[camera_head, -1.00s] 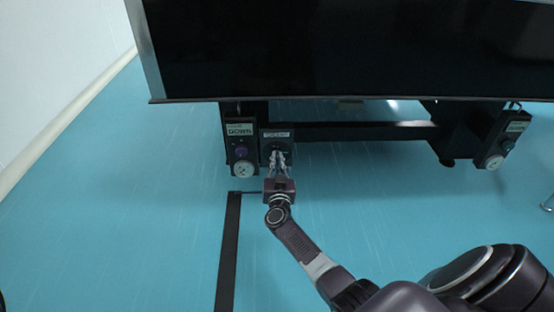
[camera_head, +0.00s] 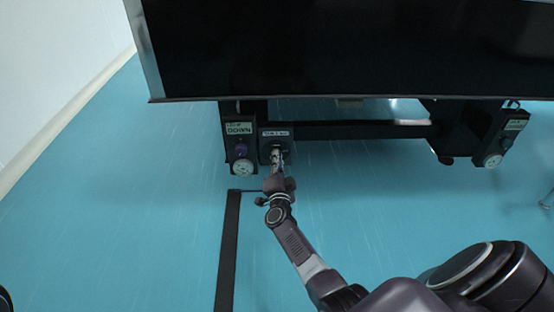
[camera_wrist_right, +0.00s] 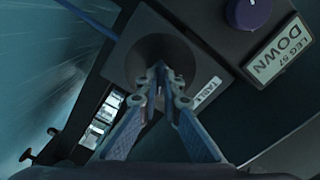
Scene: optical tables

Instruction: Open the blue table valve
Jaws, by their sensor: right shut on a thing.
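The table valve sits on a dark panel (camera_head: 268,136) with a white label, under the front edge of the table. In the right wrist view its dark round plate (camera_wrist_right: 150,48) faces the camera, with a label reading TABLE beside it. My right gripper (camera_head: 278,154) reaches up to this panel from below. In the right wrist view my right gripper (camera_wrist_right: 163,76) is shut on the valve handle at the plate's middle. The handle is mostly hidden by the fingertips; a little blue shows there. My left gripper is not in view.
A leg panel (camera_head: 239,143) marked DOWN, with a purple knob (camera_wrist_right: 247,12), stands close beside the valve panel. A similar panel (camera_head: 503,138) is at the far right. The black table top (camera_head: 350,50) overhangs above. The blue floor (camera_head: 120,200) is open, with a black strip (camera_head: 229,250).

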